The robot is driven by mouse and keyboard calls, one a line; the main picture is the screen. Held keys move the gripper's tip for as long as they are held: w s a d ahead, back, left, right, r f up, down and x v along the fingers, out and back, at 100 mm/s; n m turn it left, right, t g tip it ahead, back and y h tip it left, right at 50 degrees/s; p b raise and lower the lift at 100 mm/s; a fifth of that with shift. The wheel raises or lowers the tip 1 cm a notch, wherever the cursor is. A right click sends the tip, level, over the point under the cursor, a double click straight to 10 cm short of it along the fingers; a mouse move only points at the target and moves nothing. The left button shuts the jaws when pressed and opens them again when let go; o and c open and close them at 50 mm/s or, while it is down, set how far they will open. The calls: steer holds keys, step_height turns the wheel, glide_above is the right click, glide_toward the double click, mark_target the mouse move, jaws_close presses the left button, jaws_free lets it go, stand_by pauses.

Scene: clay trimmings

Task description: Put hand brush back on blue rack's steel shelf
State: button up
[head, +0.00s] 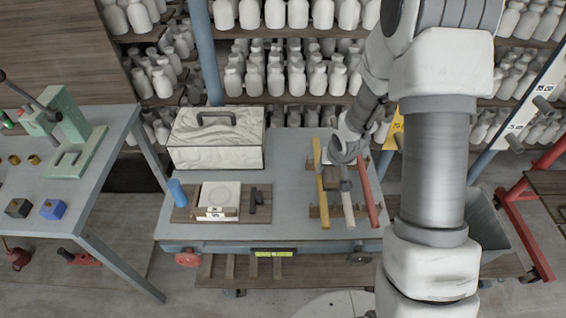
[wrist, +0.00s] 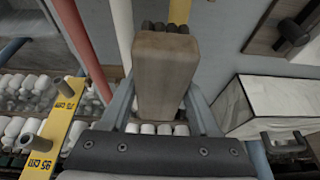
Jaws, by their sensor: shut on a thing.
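My gripper (wrist: 160,105) is shut on a wooden block with dark tufts at its far end, which looks like the hand brush (wrist: 165,75). One finger shows on each side of it in the wrist view. In the head view my gripper (head: 345,155) is over the right part of the grey worktop, above a row of coloured bars; the brush is hard to make out there. A blue post (head: 206,55) stands behind the worktop, before wooden shelves of white bottles. I cannot tell which surface is the blue rack's steel shelf.
On the grey worktop (head: 290,218) stand a white case (head: 216,138) and a wooden board (head: 258,190) with a white block. Yellow (head: 320,185), pale and red (head: 367,190) bars lie beneath my gripper. A left bench (head: 85,190) holds a green press.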

steer(key=b, duration=0.2)
steer(key=w+b, duration=0.1)
steer(key=b, duration=0.1)
steer(key=shift+w+r, duration=0.1)
steer(key=shift+r, duration=0.15)
steer(key=w+b, duration=0.1)
steer(key=w, duration=0.2)
steer(key=w+a+r+b, duration=0.1)
steer(key=w, duration=0.2)
steer(key=w+r+b, duration=0.1)
steer(key=w, duration=0.2)
steer(key=shift+a+r, duration=0.2)
steer(key=shift+a, duration=0.05)
steer(key=w+a+f, duration=0.1)
steer(key=w+a, duration=0.1)
steer(key=w, duration=1)
steer(key=b, duration=0.1)
glide_above(284, 155)
steer(key=s, duration=0.1)
step_height(284, 155, down, 7)
steer(key=shift+s+d+f, duration=0.1)
steer(key=shift+f, duration=2)
